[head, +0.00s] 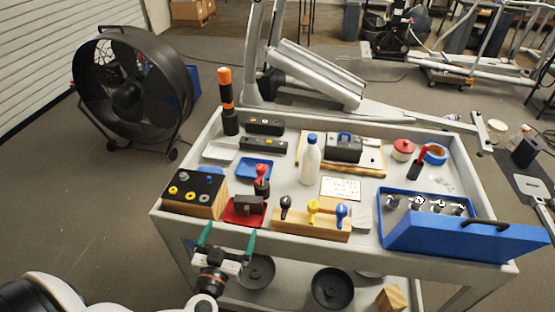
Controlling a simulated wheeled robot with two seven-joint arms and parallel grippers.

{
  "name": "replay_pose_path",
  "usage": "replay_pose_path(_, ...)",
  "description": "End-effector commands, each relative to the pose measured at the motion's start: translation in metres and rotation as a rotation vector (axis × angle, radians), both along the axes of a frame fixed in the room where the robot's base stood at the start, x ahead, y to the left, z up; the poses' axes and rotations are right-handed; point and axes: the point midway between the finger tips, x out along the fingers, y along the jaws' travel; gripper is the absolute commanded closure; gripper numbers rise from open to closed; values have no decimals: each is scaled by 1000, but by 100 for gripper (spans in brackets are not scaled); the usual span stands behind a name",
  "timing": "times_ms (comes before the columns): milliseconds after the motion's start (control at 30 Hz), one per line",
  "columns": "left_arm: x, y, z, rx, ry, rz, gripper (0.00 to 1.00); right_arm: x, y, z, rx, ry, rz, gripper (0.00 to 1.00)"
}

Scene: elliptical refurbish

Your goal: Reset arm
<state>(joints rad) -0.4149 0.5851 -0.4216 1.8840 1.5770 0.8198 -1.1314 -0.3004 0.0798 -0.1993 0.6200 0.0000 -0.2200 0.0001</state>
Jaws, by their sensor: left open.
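My left gripper (226,240) reaches in from the lower left, in front of the cart's near edge. Its two green-tipped fingers are spread apart, with nothing seen between them. It is close to the red vise-like block (243,212) on the cart top. My right gripper is not in view. The grey cart (480,175) stands ahead of me with its top shelf full of small objects.
The cart holds a white bottle (309,160), a wooden block with knobs (195,194), a wooden rack with colored handles (305,224) and an open blue toolbox (455,240). A black fan (130,90) stands at left.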

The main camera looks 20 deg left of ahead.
Motion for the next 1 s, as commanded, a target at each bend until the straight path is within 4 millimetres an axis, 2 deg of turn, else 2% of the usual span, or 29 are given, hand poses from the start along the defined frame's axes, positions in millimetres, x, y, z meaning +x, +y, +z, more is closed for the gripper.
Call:
replay_pose_path(167, 1, -4, 1, -5, -3, -16, 0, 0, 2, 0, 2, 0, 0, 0)
replay_pose_path(267, 4, -26, 10, -33, -20, -105, 0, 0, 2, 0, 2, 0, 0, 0)
replay_pose_path(367, 6, -72, 26, -70, -32, -288, 0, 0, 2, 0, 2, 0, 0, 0)
replay_pose_path(500, -6, -143, 45, -91, 24, -591, 0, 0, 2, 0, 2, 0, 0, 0)
replay_pose_path(633, -28, -186, 43, -57, 183, -791, 0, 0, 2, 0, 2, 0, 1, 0)
replay_pose_path(700, -40, -197, 35, -28, 306, -848, 0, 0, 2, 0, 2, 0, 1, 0)
replay_pose_path(767, -51, -198, 26, -2, 426, -865, 0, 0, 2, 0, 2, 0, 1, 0)
replay_pose_path(867, -68, -188, 12, 29, 627, -834, 0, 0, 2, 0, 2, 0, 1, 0)
replay_pose_path(1000, -89, -164, -3, 46, 848, -729, 0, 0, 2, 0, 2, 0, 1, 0)
